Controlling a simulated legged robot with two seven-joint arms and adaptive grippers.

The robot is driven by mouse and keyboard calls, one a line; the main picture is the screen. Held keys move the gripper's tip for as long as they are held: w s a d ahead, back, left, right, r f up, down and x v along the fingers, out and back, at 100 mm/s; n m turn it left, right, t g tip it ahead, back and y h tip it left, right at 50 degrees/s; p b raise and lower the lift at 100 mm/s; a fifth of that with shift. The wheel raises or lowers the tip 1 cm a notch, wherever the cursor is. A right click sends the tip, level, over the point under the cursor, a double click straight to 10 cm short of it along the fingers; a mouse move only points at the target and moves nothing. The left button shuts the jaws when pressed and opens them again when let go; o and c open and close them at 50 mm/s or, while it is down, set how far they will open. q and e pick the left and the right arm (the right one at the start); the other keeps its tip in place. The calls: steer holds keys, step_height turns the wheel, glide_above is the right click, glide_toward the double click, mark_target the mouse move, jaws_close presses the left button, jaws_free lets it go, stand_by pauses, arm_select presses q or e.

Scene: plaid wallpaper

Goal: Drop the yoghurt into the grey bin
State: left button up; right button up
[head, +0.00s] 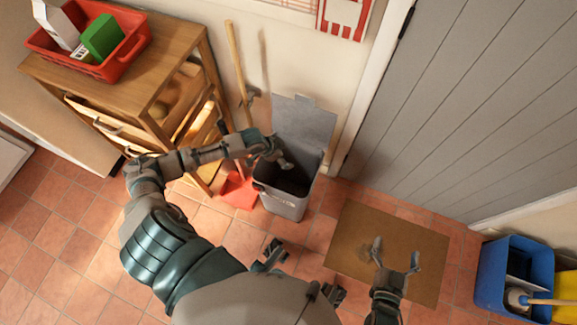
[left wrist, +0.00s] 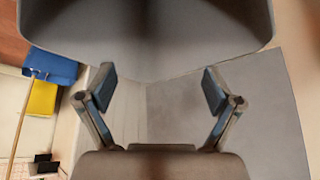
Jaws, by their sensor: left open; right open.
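The grey bin (head: 283,203) stands on the tiled floor against the wall, its lid (head: 304,125) raised at the back. My left gripper (head: 284,163) is over the bin's opening. In the left wrist view its two fingers (left wrist: 160,88) are spread apart with nothing between them, and the grey bin (left wrist: 200,50) fills much of the picture. I cannot make out the yoghurt in either view; the bottom of the bin is dark and partly hidden. My right gripper (head: 396,257) is open and empty above the brown doormat.
A wooden shelf unit (head: 180,50) with a red crate (head: 125,55) of cartons stands left of the bin. A red dustpan (head: 238,191) is beside the bin. The doormat (head: 350,225) lies before a grey door (head: 450,110). A blue tub (head: 490,275) is at far right.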

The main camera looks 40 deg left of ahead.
arm_select(q)
steer(key=v, duration=1.1)
steer(key=shift+a, duration=0.4)
arm_select(e)
steer(key=shift+d, duration=0.3)
